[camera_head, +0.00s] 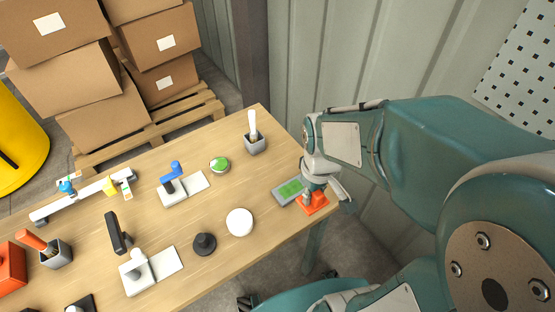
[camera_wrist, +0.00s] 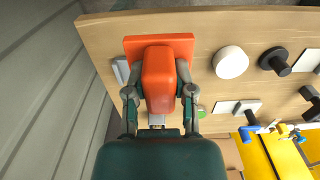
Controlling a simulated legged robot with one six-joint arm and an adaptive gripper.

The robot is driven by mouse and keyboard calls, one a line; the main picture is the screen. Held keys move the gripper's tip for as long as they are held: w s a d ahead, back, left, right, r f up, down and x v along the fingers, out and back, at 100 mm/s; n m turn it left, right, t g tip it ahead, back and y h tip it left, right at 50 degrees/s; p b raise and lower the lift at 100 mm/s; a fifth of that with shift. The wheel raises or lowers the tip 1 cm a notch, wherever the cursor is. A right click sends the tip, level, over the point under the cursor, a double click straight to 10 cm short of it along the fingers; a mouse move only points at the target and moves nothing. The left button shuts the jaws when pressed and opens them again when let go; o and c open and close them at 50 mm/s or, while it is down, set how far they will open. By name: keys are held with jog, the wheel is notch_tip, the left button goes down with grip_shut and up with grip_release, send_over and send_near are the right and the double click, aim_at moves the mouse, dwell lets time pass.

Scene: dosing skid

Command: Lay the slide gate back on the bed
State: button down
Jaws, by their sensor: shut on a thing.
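The orange slide gate (camera_head: 316,205), a flat plate with a raised block grip, is by the table's right edge. In the wrist view my gripper (camera_wrist: 160,92) is shut on the raised block, one finger on each side, with the orange plate (camera_wrist: 135,47) spreading beyond it. A grey tray with a green pad (camera_head: 289,190), possibly the bed, lies directly left of the orange piece in the head view. My gripper (camera_head: 311,190) comes down from above. I cannot tell whether the plate touches the table.
The wooden table (camera_head: 262,255) also holds a white disc (camera_head: 239,222), a black knob (camera_head: 204,244), a grey pot (camera_head: 255,146), a green-filled bowl (camera_head: 219,164) and a blue-handled fixture (camera_head: 175,180). A corrugated wall (camera_head: 350,60) stands behind my arm.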

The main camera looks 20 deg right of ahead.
send_near(284, 195)
jog(key=s, duration=0.4)
jog(key=w+f, duration=0.1)
jog(key=w, duration=0.1)
jog(key=w+f, duration=0.1)
jog(key=f, duration=0.1)
jog(key=shift+w+d+f, duration=0.15)
jog(key=shift+w+d, duration=0.25)
jog(key=f, duration=0.1)
jog(key=a+f, duration=0.1)
jog(key=f, duration=0.1)
jog(key=shift+w+a+f, duration=0.15)
jog(key=shift+a+f, duration=0.05)
jog(key=shift+d, duration=0.3)
jog(key=shift+c, duration=2.2)
grip_release()
jog(key=shift+d, duration=0.15)
jog(key=shift+a, duration=0.25)
